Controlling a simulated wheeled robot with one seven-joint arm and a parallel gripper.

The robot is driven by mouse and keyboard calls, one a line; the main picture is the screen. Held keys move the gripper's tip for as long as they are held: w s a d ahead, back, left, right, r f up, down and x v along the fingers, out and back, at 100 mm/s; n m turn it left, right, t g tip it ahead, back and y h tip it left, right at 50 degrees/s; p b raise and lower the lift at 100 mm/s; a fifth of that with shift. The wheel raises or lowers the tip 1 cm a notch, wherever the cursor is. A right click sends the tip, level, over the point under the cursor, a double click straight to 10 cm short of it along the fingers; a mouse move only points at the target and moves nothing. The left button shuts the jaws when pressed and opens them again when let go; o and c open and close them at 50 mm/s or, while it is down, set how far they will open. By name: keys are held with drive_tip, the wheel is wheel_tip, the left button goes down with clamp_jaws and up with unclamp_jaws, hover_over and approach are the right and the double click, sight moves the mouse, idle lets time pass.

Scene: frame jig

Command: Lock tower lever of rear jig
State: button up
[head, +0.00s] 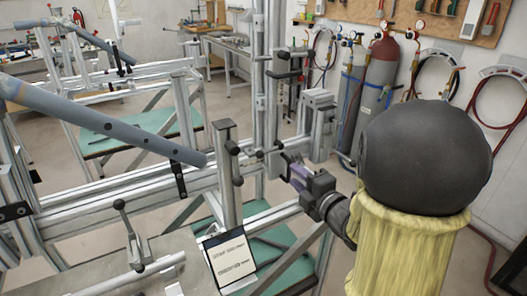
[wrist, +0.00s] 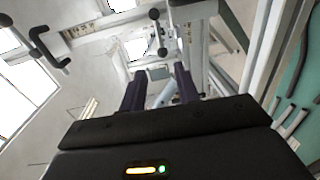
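The jig's upright aluminium tower (head: 262,75) stands at the centre of the head view. A small lever (head: 284,158) with dark ends sits low on the tower, just left of my fingertips. In the wrist view a lever with round black knobs (wrist: 155,14) lies ahead, roughly in line with the gap between my fingers. My gripper (head: 292,172) points left toward the tower; its purple fingers also show in the wrist view (wrist: 160,80), apart with nothing clearly held between them. Whether a finger touches the lever is unclear.
A dark clamp handle (head: 285,74) juts from the tower above my gripper. A blue-grey frame tube (head: 110,128) runs toward the tower from the left. A white sign (head: 229,258) stands in front. Gas cylinders (head: 383,88) stand behind at the right wall.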

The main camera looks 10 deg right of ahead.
sight(269, 150)
drive_tip(key=p+x, duration=0.3)
drive_tip(key=x, duration=1.4)
drive_tip(key=shift+w, duration=0.15)
drive_tip(key=shift+c, duration=0.4)
clamp_jaws()
